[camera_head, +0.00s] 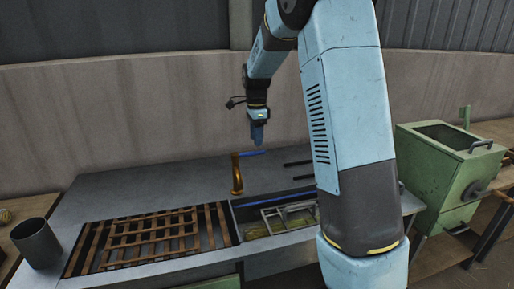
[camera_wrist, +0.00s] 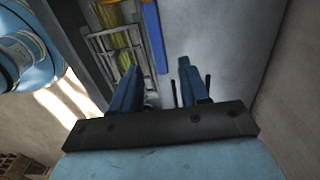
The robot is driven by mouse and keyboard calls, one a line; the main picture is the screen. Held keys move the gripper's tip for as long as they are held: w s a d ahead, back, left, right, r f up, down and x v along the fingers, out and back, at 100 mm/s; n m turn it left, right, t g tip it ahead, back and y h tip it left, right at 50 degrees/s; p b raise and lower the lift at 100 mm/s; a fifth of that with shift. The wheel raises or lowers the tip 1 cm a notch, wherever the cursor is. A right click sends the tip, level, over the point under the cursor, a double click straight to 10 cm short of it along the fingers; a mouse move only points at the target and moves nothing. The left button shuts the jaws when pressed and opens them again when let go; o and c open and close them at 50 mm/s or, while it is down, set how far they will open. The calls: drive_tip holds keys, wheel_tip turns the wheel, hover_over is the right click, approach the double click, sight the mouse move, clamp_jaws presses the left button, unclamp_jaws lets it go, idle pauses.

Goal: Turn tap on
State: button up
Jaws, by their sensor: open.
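A brass tap (camera_head: 237,176) stands upright on the grey worktop at the back left corner of the sunken basin (camera_head: 236,214). A blue strip (camera_wrist: 152,34) along the basin lies beyond the fingertips there. The tap cannot be made out clearly in the wrist view.
A wire rack (camera_head: 288,218) sits in the basin. Wooden slats (camera_head: 150,238) lie left of it, with a dark cylinder (camera_head: 37,243) at far left. Dark rods (camera_head: 298,163) lie behind the basin. A green machine (camera_head: 450,165) stands right. The worktop's back left is clear.

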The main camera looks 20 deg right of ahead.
sight(249, 154)
drive_tip(key=shift+f, duration=2.35)
drive_tip(key=shift+c, duration=0.3)
clamp_jaws()
